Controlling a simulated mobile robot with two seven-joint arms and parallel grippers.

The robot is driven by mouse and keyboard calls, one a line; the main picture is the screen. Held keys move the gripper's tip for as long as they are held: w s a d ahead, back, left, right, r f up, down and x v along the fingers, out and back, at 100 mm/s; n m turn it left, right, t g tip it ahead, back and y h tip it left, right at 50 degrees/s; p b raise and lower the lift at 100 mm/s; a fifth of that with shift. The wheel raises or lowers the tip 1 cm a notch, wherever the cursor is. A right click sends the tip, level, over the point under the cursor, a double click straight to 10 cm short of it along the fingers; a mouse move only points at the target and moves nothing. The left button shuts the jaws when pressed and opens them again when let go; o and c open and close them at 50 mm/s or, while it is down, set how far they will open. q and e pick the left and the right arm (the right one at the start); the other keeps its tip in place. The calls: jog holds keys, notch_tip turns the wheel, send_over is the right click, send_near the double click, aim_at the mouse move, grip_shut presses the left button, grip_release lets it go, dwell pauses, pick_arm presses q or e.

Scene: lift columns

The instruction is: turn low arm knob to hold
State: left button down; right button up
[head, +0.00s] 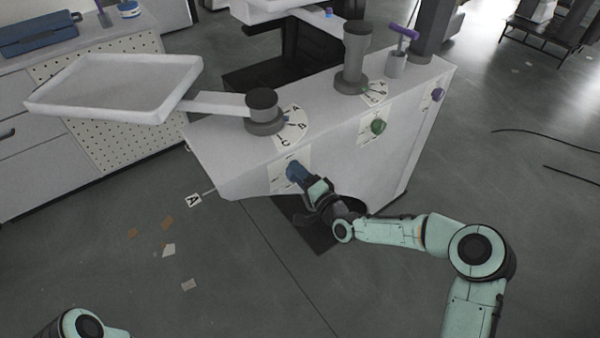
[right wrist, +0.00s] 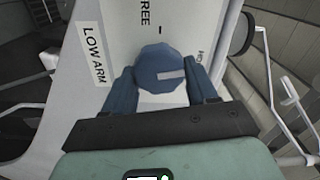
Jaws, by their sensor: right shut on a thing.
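The low arm knob (right wrist: 158,68) is round and blue with a pale bar mark, on a white plate lettered LOW ARM and partly "REE". My right gripper (right wrist: 163,88) has its two blue fingers on either side of the knob, shut on it. The bar mark lies roughly crosswise in the right wrist view, pointing right. In the head view the knob is hidden behind my right gripper (head: 298,174), on the front face of the grey cabinet (head: 235,165). The other lettering by the knob is partly cut off or covered. My left gripper is out of view.
A green knob (head: 378,126) and a purple knob (head: 438,95) sit farther right on the cabinet front. A white tray (head: 60,104) on an arm reaches left from a dark-capped column (head: 262,100). Several paper scraps lie on the floor, left.

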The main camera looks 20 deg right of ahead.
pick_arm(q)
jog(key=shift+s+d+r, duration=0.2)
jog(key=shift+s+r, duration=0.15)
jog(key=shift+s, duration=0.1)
pick_arm(e)
jog(key=shift+f+m, duration=0.1)
jog(key=shift+m, duration=1.1)
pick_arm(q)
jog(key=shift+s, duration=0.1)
pick_arm(e)
jog(key=shift+a, duration=0.1)
jog(key=o, duration=1)
pick_arm(q)
jog(key=shift+p, duration=0.3)
pick_arm(e)
jog(key=shift+s, duration=0.15)
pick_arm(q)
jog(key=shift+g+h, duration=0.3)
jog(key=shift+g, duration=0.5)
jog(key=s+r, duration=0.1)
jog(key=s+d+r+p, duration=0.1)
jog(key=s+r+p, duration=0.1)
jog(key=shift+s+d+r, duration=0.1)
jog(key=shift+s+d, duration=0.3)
pick_arm(e)
jog(key=v, duration=1.3)
